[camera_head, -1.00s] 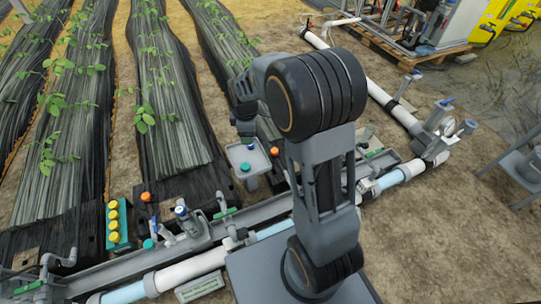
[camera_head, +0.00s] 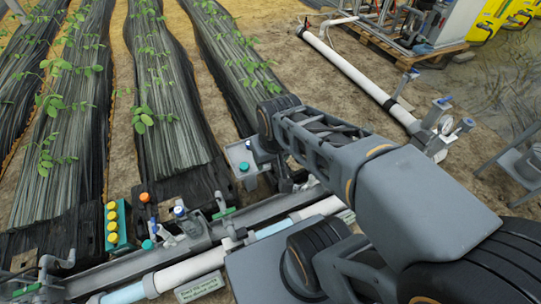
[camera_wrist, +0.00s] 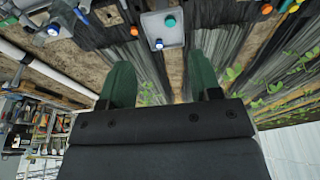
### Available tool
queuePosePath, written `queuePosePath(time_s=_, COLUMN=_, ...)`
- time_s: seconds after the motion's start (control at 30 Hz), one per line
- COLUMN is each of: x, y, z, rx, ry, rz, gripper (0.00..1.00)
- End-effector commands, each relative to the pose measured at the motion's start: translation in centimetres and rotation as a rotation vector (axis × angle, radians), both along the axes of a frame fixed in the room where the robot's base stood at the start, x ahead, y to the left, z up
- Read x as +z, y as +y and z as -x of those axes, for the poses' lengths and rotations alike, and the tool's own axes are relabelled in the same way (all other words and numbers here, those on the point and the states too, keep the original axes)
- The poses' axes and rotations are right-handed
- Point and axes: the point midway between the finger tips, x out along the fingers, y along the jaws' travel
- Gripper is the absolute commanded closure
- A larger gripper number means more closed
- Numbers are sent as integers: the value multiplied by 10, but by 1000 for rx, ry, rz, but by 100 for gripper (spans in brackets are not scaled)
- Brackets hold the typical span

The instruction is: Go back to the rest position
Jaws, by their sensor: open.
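My gripper (camera_wrist: 161,80) shows in the wrist view as two green fingers. They stand apart with nothing between them, and ground and dark row covers show beyond. In the head view my arm reaches up from the base and its large grey links fold toward the lower right corner. The gripper itself cannot be made out there.
A grey pipe rail with white pipe (camera_head: 190,269) crosses the lower left. A grey tray (camera_head: 244,152) with coloured caps and a teal block (camera_head: 122,226) with yellow caps stand beyond it. A long white pipe (camera_head: 345,66) lies at upper right.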

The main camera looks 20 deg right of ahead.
Motion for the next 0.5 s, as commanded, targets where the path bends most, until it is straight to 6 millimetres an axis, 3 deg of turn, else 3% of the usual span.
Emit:
queuePosePath(time_s=0.27, x=6, y=0, z=-1, rx=3, ry=-2, rz=2, gripper=42)
queuePosePath(time_s=0.5, x=42, y=-1, z=-2, rx=3, ry=-11, rz=6, gripper=42)
